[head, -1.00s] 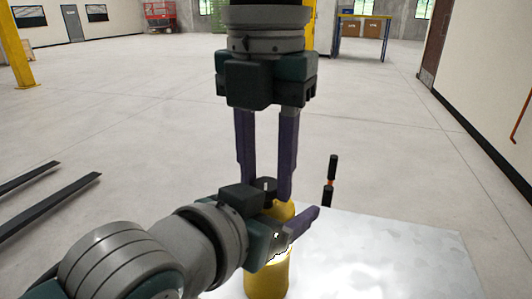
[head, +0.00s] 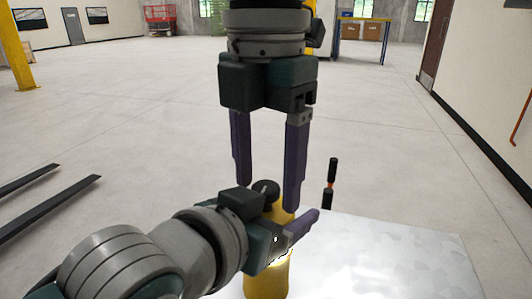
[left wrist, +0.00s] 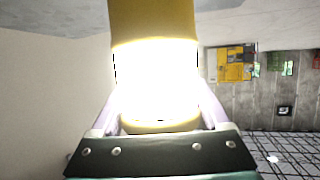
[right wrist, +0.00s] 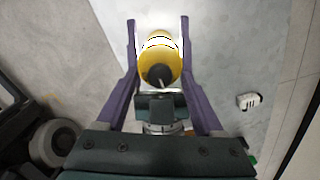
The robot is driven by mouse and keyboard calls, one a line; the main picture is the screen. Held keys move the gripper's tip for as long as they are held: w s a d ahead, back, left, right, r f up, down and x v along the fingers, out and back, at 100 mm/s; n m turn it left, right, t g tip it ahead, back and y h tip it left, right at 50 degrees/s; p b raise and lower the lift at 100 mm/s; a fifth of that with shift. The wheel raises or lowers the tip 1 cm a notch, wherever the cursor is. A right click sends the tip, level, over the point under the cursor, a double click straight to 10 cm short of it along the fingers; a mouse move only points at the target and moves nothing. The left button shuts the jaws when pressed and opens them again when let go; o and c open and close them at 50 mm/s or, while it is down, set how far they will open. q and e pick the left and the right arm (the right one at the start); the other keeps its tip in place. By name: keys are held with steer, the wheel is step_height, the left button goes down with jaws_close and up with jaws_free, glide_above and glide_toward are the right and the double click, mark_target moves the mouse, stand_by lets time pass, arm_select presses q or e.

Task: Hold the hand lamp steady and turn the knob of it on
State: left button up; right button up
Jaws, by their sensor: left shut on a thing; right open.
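The hand lamp (head: 267,283) is a yellow upright cylinder with a brightly glowing band; the band also shows in the left wrist view (left wrist: 155,75). My left gripper (head: 300,232) is shut on the lamp around its body. The lamp's black knob (head: 266,188) is on top, and its pale mark shows in the right wrist view (right wrist: 158,76). My right gripper (head: 268,195) points down over the lamp, open, with one finger on each side of the knob and clear gaps between. The lamp's lower part is partly hidden by my left gripper.
The lamp is at a pale metal table (head: 400,255). A black tool with an orange band (head: 331,184) stands near the table's far edge. A small white object (right wrist: 248,101) shows in the right wrist view. The concrete floor beyond is mostly clear.

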mark_target(266, 187)
step_height(266, 187, up, 12)
stand_by(0.5)
arm_select(q)
steer(key=o, duration=1.6)
